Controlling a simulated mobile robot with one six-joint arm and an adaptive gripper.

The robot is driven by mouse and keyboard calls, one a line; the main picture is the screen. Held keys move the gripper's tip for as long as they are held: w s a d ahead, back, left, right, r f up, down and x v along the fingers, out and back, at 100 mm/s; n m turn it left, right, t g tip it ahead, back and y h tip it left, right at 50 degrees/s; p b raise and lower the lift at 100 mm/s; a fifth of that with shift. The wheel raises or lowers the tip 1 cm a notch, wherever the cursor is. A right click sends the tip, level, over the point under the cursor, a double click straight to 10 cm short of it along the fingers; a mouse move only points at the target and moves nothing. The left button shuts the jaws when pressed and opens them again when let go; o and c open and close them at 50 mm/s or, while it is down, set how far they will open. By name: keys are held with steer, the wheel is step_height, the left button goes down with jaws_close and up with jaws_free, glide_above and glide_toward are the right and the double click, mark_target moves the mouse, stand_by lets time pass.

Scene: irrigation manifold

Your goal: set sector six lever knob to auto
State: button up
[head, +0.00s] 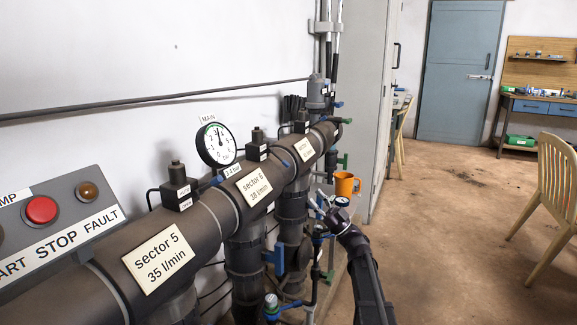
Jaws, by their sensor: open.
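The sector 6 label (255,183), reading 38 l/min, is on the thick dark pipe in the middle of the head view. A black valve head (258,146) with small white tags stands on the pipe behind this label. A small blue part (286,163) shows to its right. I cannot tell whether this is the sector six lever knob, nor read its setting. My gripper (317,205) is right of the pipe and below the orange mug, apart from the valve head. It is open; its fingertips are small and crowded by fittings behind.
The sector 5 label (162,258) and another black valve head (179,187) are nearer. A pressure gauge (216,144) rises behind the pipe. A control box (60,225) is at left. An orange mug (345,185) is close beyond my gripper. Open floor (450,230) lies right.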

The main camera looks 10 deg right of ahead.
mark_target(286, 164)
steer(key=shift+r, duration=0.1)
stand_by(0.4)
steer(key=p+x, duration=0.9)
steer(key=x, duration=0.4)
steer(key=shift+w+a+r+p, duration=0.1)
steer(key=shift+a+r+p, duration=0.05)
steer(key=shift+r+p, duration=0.15)
steer(key=shift+f, duration=0.1)
jaws_close()
